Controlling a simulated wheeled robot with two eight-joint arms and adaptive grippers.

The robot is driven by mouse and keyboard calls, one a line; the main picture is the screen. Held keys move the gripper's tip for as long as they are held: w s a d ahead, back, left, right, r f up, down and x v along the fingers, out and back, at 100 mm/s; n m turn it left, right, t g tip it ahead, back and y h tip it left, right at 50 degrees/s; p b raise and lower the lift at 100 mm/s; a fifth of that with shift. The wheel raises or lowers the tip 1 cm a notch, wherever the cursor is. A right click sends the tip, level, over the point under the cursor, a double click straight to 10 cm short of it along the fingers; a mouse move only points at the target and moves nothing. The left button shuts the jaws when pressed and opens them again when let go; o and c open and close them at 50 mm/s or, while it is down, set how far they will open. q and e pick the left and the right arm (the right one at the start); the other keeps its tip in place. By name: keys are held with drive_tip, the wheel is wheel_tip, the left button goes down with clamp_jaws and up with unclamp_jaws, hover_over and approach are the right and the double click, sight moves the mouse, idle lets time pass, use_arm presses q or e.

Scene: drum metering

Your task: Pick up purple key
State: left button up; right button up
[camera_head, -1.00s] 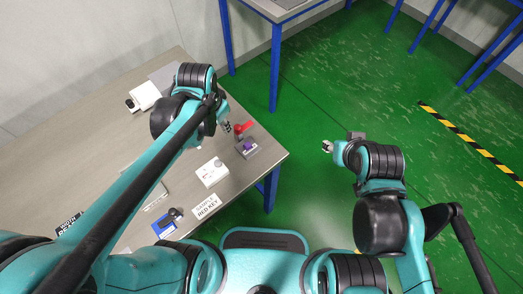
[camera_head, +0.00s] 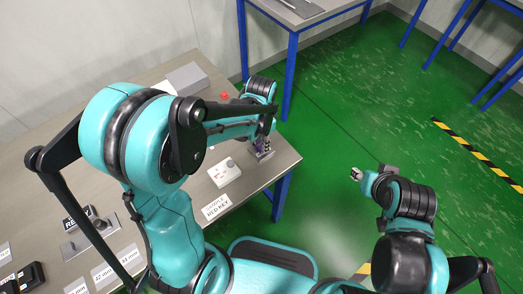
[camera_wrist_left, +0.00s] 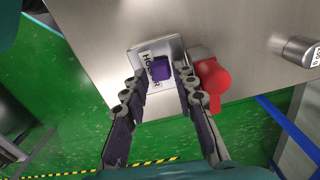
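The purple key (camera_wrist_left: 160,69) shows in the left wrist view as a dark purple block on a metal holder plate (camera_wrist_left: 142,57) with a partly covered label. My left gripper (camera_wrist_left: 157,82) is open, with one finger on each side of the key in the picture. A gap shows between the key and the left finger; the right fingertip is close to it, and I cannot tell if they touch. In the head view my left gripper (camera_head: 264,147) is over the holder at the table's right end and mostly hides the key. My right gripper (camera_head: 356,174) hangs off the table, seemingly empty.
A red part (camera_wrist_left: 212,80) stands right beside the right finger in the wrist view. The table edge is close to the holder.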

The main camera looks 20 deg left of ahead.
use_arm(q)
drive_tip(key=shift+f, duration=0.55)
drive_tip(key=shift+r, duration=0.1)
drive_tip(key=c, duration=0.4)
drive_tip(key=shift+r, duration=0.1)
